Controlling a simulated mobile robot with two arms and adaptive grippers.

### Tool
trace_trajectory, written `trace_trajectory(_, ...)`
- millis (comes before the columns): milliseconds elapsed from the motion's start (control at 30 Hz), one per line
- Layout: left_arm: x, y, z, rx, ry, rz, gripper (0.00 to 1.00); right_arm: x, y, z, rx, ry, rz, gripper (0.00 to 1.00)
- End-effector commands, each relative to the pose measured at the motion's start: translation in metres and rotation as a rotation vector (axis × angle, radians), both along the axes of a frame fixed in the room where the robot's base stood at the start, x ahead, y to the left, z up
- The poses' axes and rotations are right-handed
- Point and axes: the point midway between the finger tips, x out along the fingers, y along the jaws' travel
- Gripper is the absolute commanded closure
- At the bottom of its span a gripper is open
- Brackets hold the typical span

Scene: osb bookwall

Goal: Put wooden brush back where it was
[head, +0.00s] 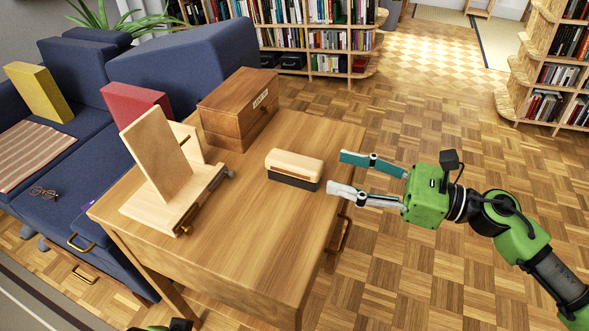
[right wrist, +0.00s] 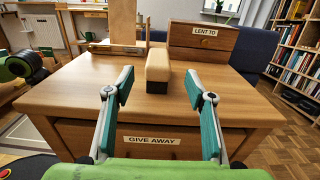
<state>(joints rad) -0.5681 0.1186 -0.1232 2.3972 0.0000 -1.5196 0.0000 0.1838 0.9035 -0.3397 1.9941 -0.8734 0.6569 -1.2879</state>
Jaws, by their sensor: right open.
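The wooden brush (head: 294,162), a pale wooden block with a dark underside, lies on the wooden table near its right edge. It also shows in the right wrist view (right wrist: 158,66), end-on and straight ahead between the fingertips. My right gripper (head: 338,172) is open and empty just to the right of the brush, apart from it. In the right wrist view its fingers (right wrist: 158,82) are spread wider than the brush. Only a bit of my left arm shows, and its gripper is out of view.
On the table (head: 240,262) stand a wooden stand with a tilted board (head: 157,155) and a brown box labelled "LENT TO" (head: 238,108). A drawer labelled "GIVE AWAY" (right wrist: 150,140) is in the table's front. A blue sofa (head: 75,150) is on the left. The near tabletop is clear.

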Motion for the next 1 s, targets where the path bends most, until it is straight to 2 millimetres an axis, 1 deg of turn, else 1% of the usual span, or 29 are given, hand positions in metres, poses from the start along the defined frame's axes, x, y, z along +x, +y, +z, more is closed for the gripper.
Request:
trace_trajectory(33,0.001,0.0,-0.005,0.0,0.006,0.0,0.05,0.005,0.01,0.003,0.005,-0.002,0.0,0.5)
trace_trajectory(200,0.005,-0.001,-0.022,0.0,0.014,-0.001,0.05,0.016,0.036,0.002,0.004,0.0,-0.001,0.5)
trace_trajectory(300,0.006,-0.002,-0.029,0.0,0.016,-0.002,0.05,0.02,0.045,0.001,0.003,0.003,-0.002,0.5)
trace_trajectory(467,0.007,-0.002,-0.033,0.0,0.018,-0.002,0.05,0.023,0.055,-0.002,0.005,0.003,-0.003,0.5)
trace_trajectory(667,0.008,-0.002,-0.041,0.001,0.022,-0.003,0.05,0.031,0.083,-0.01,0.005,0.002,-0.001,0.5)
trace_trajectory(700,0.008,-0.002,-0.046,0.0,0.025,-0.004,0.05,0.033,0.088,-0.01,0.005,0.002,-0.002,0.5)
trace_trajectory(833,0.009,-0.003,-0.053,0.0,0.028,-0.005,0.05,0.037,0.097,-0.011,0.005,0.003,-0.003,0.5)
trace_trajectory(1000,0.009,-0.003,-0.054,0.0,0.027,-0.005,0.05,0.038,0.098,-0.012,0.003,0.004,-0.004,0.5)
